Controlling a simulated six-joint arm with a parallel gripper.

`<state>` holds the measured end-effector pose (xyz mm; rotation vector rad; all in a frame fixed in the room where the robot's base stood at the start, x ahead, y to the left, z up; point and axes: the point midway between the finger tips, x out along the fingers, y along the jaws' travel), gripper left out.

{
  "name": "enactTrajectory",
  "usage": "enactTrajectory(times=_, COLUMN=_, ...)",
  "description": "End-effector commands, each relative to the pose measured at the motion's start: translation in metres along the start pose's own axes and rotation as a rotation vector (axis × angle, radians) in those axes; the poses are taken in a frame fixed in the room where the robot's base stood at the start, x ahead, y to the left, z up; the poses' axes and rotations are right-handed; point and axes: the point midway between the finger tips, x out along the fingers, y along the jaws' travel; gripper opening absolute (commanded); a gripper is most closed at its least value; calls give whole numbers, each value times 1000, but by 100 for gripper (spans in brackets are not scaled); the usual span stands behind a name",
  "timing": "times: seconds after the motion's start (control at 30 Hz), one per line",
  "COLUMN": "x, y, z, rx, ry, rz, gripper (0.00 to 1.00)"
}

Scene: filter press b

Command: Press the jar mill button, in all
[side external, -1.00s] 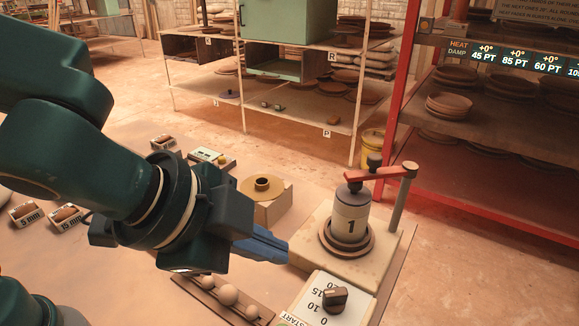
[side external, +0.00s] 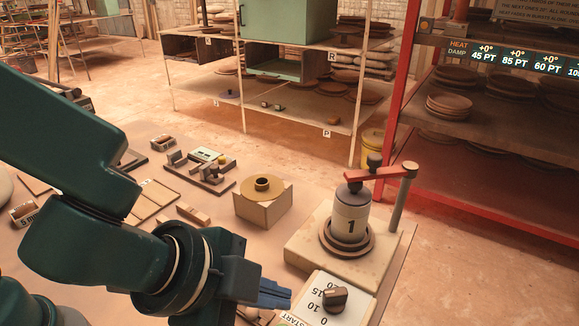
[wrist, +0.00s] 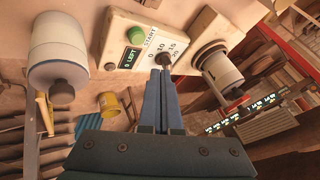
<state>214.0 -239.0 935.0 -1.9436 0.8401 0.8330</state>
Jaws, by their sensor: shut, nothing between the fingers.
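A white control panel (side external: 322,300) marked START, with a dark dial (side external: 335,299) and a printed scale, sits at the lower right of the side view. In the wrist view, the panel (wrist: 113,56) also carries a round green button (wrist: 135,34) by the word START and a display (wrist: 131,56) reading "0 LEFT". The button is out of sight in the side view. My gripper (side external: 288,296) is shut and empty, left of the dial. In the wrist view, its fingertips (wrist: 161,72) overlap the lower edge of the dial; I cannot tell whether they touch.
A jar marked 1 (side external: 350,217) stands on a pale block under a red clamp arm (side external: 374,173). The wrist view also shows a second pale jar (wrist: 58,58) left of the panel. A block with a tan disc (side external: 262,188) stands on the table. A red-framed rack (side external: 395,110) is behind.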

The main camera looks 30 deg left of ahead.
Motion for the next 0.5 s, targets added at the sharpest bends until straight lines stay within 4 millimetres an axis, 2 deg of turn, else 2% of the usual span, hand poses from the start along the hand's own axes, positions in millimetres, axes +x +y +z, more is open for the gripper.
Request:
enactTrajectory(times=0.2, x=22, y=12, z=12, rx=5, ry=-4, rz=-1, gripper=0)
enactTrajectory(times=0.5, x=34, y=19, z=18, rx=2, ry=1, rz=0, gripper=0)
